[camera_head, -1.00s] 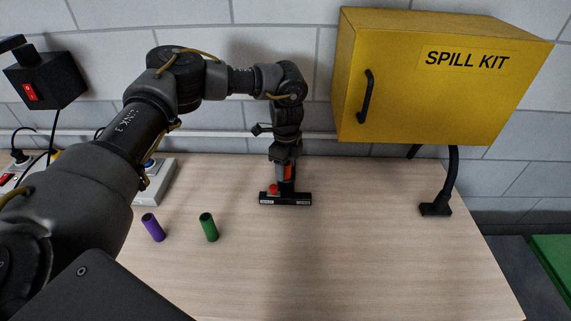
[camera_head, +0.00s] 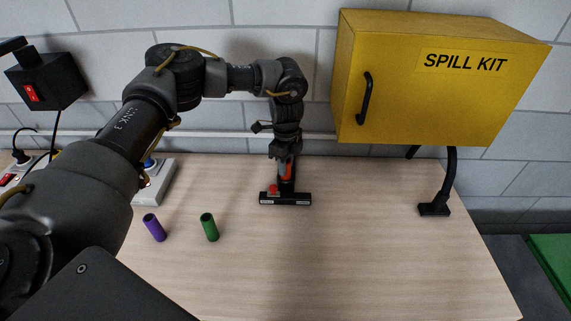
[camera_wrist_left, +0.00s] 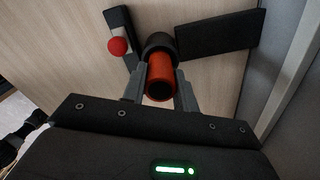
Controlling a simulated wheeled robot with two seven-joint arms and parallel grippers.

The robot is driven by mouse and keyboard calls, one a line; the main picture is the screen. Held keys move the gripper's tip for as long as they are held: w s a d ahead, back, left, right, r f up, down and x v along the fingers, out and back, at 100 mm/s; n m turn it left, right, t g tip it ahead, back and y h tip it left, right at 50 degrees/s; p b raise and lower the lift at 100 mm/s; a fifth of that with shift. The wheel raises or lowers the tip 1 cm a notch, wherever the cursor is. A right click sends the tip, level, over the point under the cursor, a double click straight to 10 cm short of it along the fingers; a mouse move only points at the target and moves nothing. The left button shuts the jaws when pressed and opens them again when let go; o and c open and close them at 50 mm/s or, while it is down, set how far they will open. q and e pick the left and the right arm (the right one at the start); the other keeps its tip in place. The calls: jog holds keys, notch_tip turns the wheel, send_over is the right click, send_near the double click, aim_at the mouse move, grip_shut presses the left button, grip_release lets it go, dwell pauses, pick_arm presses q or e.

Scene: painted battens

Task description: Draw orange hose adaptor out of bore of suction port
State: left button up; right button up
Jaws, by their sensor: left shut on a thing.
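The orange hose adaptor (camera_wrist_left: 161,75) is a short tube with an open dark end facing the camera in the left wrist view. Its far end runs into the black collar of the suction port (camera_wrist_left: 158,43); how deep it sits is hidden. In the head view the suction port (camera_head: 286,199) stands on the table as a black base with an upright collar. The adaptor (camera_head: 288,170) shows as an orange patch above it. My left gripper (camera_wrist_left: 160,88) is shut on the adaptor, one finger on each side. It comes down from above in the head view (camera_head: 286,172). My right gripper is not in view.
A red ball knob (camera_head: 273,189) rises beside the collar. A yellow spill kit cabinet (camera_head: 430,85) hangs at the right, above a black stand (camera_head: 435,208). The table's front right is clear.

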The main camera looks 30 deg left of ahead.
pick_arm(q)
jog(key=shift+r+p, duration=1.75)
jog(key=shift+r, duration=0.6)
jog(key=shift+r+p, duration=1.4)
jog(key=shift+r, duration=0.2)
jog(key=shift+f, duration=0.1)
